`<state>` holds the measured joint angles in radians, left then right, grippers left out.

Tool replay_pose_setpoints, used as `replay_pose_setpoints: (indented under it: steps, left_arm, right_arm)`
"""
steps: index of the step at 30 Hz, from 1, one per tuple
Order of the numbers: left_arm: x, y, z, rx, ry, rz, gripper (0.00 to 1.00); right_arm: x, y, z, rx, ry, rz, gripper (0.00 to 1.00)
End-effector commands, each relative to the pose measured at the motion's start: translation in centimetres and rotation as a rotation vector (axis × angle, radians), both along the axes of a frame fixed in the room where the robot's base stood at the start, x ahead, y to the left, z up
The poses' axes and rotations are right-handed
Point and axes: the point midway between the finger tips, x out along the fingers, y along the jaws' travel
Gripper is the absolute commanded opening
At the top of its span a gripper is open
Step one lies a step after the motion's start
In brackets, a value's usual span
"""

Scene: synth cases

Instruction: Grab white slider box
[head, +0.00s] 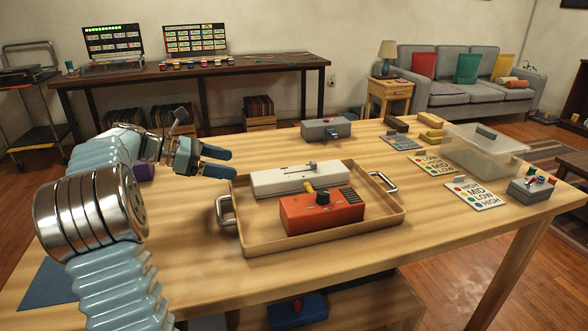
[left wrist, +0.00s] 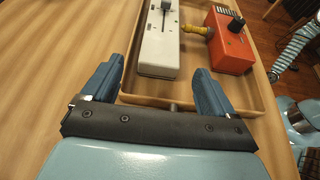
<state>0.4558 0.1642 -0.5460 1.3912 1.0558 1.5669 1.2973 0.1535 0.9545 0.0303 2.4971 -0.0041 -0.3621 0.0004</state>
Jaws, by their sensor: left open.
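The white slider box (head: 285,183) lies in the back part of a wooden tray (head: 250,244) on the table. A small slider knob stands on its top. It also shows in the left wrist view (left wrist: 158,52), ahead of my fingers. My left gripper (head: 234,163) is open and empty, above the table just left of the tray. Its fingers point toward the near end of the white box, apart from it. In the left wrist view the open fingers (left wrist: 160,68) spread wider than the box. My right gripper shows in neither view.
An orange box (head: 322,213) with a black knob sits in the tray, close in front of the white box, with a yellow part between them. The tray has metal handles (head: 226,210). A grey box (head: 325,129), cards (head: 476,194) and a clear bin (head: 484,155) stand beyond.

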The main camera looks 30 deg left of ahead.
Motion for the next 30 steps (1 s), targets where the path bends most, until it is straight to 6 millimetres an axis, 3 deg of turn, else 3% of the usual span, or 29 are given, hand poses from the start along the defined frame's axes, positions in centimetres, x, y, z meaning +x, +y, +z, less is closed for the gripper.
replay_pose_setpoints:
  steps: [12,24,30]
  left_arm:
    - [5.3,-4.6,-2.9,0.000,0.000,-0.004,0.87]
    - [8.5,-7.8,-4.8,-0.001,0.001,-0.005,0.87]
    - [9.3,-8.4,-5.2,-0.001,0.000,-0.002,0.87]
  right_arm:
    - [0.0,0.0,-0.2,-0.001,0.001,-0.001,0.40]
    - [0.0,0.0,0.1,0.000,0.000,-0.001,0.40]
    - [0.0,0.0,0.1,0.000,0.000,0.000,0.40]
